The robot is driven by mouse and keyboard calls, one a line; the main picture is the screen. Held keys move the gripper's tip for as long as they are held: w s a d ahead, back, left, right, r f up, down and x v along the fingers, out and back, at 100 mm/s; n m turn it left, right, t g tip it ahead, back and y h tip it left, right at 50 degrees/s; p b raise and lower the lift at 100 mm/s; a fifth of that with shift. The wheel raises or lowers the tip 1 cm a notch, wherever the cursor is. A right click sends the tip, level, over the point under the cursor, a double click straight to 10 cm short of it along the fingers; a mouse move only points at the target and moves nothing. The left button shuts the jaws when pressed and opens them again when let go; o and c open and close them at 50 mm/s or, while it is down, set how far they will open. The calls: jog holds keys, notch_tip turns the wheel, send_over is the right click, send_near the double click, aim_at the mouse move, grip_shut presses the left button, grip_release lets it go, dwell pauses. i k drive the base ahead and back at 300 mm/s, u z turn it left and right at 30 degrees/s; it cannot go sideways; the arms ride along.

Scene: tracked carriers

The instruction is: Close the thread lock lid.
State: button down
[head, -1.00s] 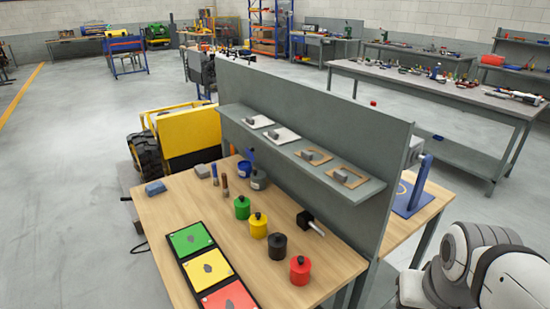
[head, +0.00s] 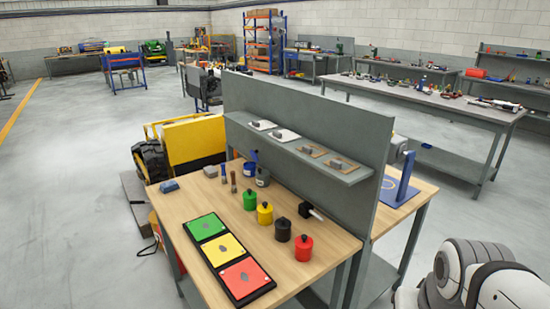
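A small blue container (head: 249,167) stands near the back of the wooden bench, close to the grey panel, with a blue upright part above it. It may be the thread lock, but it is too small for me to tell, or to see how its lid stands. A grey pot (head: 262,178) stands just right of it. My gripper is not in view; only white links of my arm show at the lower right, apart from the bench.
The wooden bench (head: 195,205) holds green (head: 250,201), yellow (head: 265,214), black (head: 282,231) and red (head: 304,249) lidded pots, a hammer (head: 308,211) and a three-colour board (head: 202,229). A shelf (head: 350,178) juts from the panel above. Open floor lies left.

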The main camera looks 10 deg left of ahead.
aim_at(253, 154)
jog(key=z, duration=0.1)
jog(key=k, duration=0.5)
jog(key=u, duration=2.3)
jog(key=i, duration=5.2)
jog(key=z, duration=2)
